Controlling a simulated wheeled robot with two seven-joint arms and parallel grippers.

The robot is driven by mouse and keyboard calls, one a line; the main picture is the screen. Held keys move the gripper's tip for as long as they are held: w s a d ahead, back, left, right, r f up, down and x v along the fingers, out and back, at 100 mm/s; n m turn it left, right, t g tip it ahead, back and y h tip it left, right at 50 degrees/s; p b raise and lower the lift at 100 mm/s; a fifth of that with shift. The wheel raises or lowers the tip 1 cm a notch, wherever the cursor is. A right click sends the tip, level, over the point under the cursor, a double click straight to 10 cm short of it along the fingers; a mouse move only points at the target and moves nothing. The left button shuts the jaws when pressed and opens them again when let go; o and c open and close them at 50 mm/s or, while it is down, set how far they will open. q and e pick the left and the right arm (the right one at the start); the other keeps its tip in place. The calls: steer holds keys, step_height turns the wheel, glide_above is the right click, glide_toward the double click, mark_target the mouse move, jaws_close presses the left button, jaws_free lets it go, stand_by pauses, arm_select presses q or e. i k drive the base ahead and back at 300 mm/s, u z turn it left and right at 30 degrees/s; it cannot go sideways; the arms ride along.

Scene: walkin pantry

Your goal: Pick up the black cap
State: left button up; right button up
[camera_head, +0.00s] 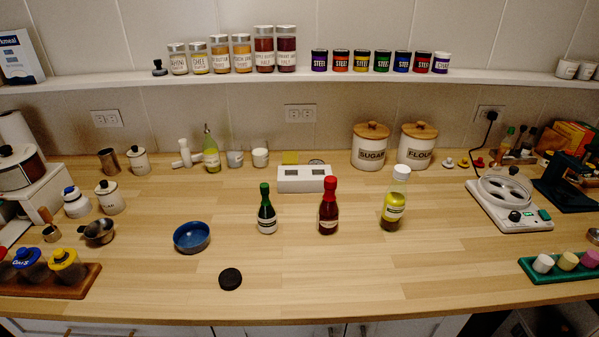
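The black cap (230,279) is a small dark disc lying flat on the wooden counter (330,275), near its front edge and left of the middle. Nothing touches it or covers it. Neither my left gripper nor my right gripper shows in the head view.
A blue bowl (192,237) stands behind and left of the cap. A green-capped bottle (266,211), a red-capped bottle (328,208) and a white-capped bottle (394,203) stand farther back. A wooden jar rack (84,283) is at left, a green tray (541,272) at right. Counter around the cap is clear.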

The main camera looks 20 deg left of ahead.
mark_target(230, 279)
steer(key=u, duration=1.4)
steer(key=k, duration=0.3)
steer(key=z, duration=0.6)
steer(key=i, duration=0.3)
steer(key=u, duration=0.5)
